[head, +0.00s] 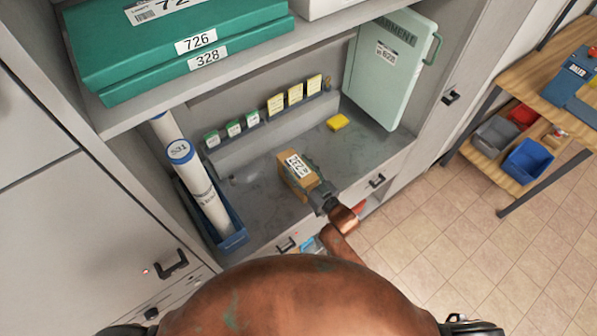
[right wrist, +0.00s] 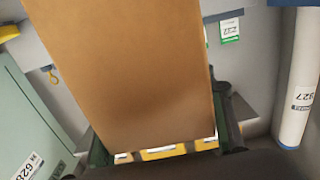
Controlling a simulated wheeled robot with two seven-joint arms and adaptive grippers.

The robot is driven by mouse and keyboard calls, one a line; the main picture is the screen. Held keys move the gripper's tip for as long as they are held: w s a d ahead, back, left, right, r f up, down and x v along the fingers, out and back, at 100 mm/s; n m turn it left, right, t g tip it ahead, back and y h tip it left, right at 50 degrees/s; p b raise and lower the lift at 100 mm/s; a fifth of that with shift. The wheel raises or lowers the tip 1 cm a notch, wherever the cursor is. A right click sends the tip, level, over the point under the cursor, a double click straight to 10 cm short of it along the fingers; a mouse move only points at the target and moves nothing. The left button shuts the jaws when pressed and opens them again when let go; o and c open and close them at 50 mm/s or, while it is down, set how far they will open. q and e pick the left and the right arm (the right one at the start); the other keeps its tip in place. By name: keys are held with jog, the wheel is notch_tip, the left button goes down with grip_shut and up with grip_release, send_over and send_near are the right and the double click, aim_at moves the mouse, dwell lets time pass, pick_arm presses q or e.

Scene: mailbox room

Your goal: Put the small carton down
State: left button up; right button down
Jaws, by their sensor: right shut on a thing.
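The small carton (head: 294,176) is a brown box with a white label, at the middle of the grey shelf in the head view. My right gripper (head: 318,186) is shut on it from its right side. In the right wrist view the carton (right wrist: 130,70) fills the middle, between the dark fingers (right wrist: 165,150). Whether the carton touches the shelf surface (head: 265,205) or hangs just above it, I cannot tell. My left gripper is not in view.
White tubes (head: 203,190) stand in a blue tray (head: 234,238) on the left. Small green and yellow boxes (head: 295,95) line the back ledge. A pale green case (head: 388,75) leans at right.

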jog(key=shift+w+d+f, duration=0.15)
jog(key=shift+f, duration=1.5)
jog(key=shift+f, duration=0.1)
jog(key=c, duration=0.9)
grip_release()
jog(key=shift+f, duration=0.1)
jog(key=v, duration=1.2)
